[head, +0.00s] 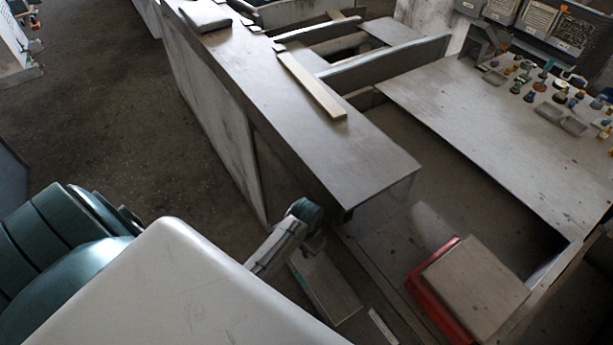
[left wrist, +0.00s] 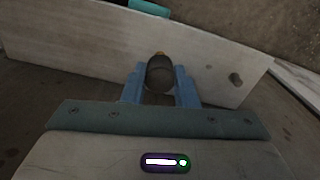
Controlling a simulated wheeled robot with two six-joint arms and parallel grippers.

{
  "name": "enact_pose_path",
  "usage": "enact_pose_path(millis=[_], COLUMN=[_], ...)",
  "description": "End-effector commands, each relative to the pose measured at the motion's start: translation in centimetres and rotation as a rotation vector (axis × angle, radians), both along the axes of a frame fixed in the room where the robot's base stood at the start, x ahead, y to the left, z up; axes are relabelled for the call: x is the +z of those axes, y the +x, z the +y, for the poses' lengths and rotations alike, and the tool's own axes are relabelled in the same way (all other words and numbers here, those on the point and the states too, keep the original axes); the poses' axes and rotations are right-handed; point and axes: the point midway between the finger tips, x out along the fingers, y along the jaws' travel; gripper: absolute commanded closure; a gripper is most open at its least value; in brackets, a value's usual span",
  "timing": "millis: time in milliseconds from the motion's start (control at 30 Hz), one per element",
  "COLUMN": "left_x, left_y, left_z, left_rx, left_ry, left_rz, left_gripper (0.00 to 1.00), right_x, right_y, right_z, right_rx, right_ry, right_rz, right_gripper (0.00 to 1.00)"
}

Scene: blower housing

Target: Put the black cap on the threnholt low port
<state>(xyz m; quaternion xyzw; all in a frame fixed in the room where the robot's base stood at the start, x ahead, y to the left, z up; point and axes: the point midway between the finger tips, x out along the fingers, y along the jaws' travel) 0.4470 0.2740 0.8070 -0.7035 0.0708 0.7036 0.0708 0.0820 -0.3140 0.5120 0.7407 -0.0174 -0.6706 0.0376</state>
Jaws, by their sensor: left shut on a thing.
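My left gripper (head: 312,243) is low beside the near end of the long grey bench, partly hidden behind its own arm in the head view. In the left wrist view its two blue fingers (left wrist: 161,88) are shut on a dark, rounded piece (left wrist: 160,72). The piece is dim, with a small orange-brown spot at its top; I cannot tell for sure that it is the black cap. A pale board (left wrist: 215,80) lies beyond the fingers. I cannot make out the threnholt low port in either view. My right gripper is not in view.
The long grey bench (head: 300,125) carries a pale strip (head: 312,85). A table (head: 500,130) at right holds several small coloured pieces (head: 540,85). A red box (head: 430,302) with a flat grey-brown top stands at lower right. Dark floor at left is clear.

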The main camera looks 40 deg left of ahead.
Motion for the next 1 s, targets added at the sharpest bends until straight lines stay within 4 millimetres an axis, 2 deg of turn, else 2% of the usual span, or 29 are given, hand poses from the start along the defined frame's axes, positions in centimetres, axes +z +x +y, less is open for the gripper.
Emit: enact_pose_path(millis=[1000], left_x=[-2.6], left_y=[0.0], left_z=[0.0], left_rx=[0.0], left_ry=[0.0], left_rz=[-0.001], left_gripper=[0.96], right_x=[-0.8], right_y=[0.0], right_z=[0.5], right_rx=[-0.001], right_ry=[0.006], right_rz=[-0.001], right_gripper=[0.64])
